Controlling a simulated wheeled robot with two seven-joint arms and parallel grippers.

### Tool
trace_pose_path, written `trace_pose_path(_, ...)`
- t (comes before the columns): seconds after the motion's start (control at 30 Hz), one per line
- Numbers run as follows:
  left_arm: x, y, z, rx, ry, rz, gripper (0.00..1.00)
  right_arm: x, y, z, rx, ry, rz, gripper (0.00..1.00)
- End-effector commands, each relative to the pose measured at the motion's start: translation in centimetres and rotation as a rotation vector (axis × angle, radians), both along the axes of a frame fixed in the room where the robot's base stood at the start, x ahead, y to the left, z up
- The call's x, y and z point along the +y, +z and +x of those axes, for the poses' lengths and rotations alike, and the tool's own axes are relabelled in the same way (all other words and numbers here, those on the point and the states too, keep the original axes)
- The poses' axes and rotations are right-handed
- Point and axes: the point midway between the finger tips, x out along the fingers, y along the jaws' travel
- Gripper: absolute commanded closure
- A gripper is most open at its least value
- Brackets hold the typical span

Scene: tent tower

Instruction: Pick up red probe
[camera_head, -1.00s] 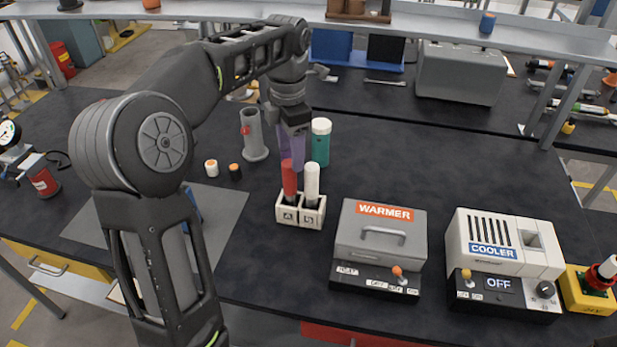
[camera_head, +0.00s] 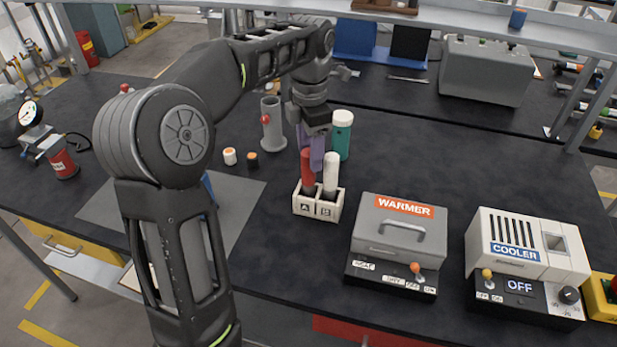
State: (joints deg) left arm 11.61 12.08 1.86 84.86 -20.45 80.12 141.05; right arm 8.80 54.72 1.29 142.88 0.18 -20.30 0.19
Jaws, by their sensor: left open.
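The red probe (camera_head: 307,168) stands upright in slot A of a small white two-slot holder (camera_head: 303,209). A white probe (camera_head: 331,172) stands beside it in slot B. My left gripper (camera_head: 312,158), with purple fingers pointing down, is at the top of the red probe. Its jaws are open, and the fingers are close around or just behind the probe's upper end; I cannot tell exactly which. The gripper partly hides the probe's top. My right gripper is not in view.
A warmer box (camera_head: 398,233) and a cooler box (camera_head: 517,247) stand right of the holder. A teal bottle with a white lid (camera_head: 341,140) and a grey cylinder (camera_head: 272,128) stand close behind the gripper. Two small capped jars (camera_head: 230,156) are to the left.

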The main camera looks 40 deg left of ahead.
Motion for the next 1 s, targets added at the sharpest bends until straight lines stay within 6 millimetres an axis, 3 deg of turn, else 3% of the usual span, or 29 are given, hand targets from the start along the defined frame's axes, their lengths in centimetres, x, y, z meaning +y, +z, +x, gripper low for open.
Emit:
trace_pose_path(0.4, 0.0, -4.8, -0.3, 0.001, -0.001, 0.0, 0.45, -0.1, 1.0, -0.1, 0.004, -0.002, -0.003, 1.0)
trace_pose_path(1.0, 0.0, -4.9, -0.3, 0.0, 0.0, 0.0, 0.45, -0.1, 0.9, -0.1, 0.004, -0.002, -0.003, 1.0)
